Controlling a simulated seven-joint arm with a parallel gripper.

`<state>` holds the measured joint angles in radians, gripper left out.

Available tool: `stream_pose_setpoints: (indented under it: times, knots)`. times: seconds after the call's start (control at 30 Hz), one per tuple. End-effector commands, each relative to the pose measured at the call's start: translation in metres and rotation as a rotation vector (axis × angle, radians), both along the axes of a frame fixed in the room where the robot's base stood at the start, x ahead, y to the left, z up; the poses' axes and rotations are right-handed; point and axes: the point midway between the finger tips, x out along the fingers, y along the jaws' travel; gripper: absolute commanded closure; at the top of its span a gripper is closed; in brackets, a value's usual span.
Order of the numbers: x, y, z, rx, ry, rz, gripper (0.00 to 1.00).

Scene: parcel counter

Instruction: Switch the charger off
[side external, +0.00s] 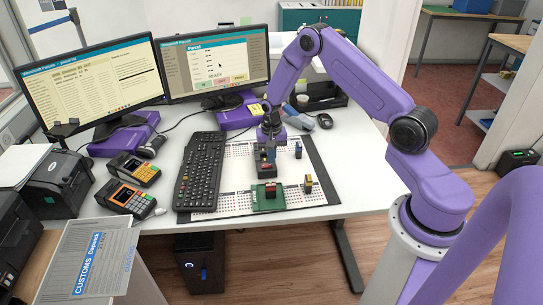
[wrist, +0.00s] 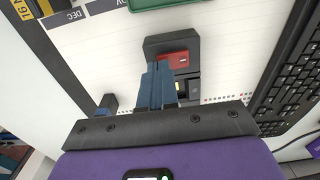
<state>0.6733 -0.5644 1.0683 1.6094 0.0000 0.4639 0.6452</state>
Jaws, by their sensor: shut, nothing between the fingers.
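A dark grey block with a red switch-like part (wrist: 179,59) on it, which looks like the charger, lies on the white mat just beyond my fingertips in the wrist view. The block (side external: 263,168) also shows in the side view, right under my gripper. My gripper (wrist: 157,68) has its blue fingers closed together with nothing between them. In the side view my gripper (side external: 270,142) points down over the block's far end. A black and yellow part is partly hidden behind the fingers. I cannot tell whether the fingers touch the block or which way the switch is set.
A green block (side external: 268,203) with a red part stands nearer the front. A yellow-topped piece (side external: 308,184) and a small blue piece (side external: 298,150) stand to the right. The keyboard (side external: 201,168) borders the mat on the left. Card terminals (side external: 127,198) are farther left.

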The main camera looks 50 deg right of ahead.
Motion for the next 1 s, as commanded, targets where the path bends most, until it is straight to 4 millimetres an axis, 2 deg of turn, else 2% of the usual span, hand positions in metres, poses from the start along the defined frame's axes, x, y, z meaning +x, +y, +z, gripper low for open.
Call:
stream_pose_setpoints:
  times: [1.0]
  knots:
    - [0.0001, 0.0001, -0.0099, 0.0, 0.0, 0.0, 1.0]
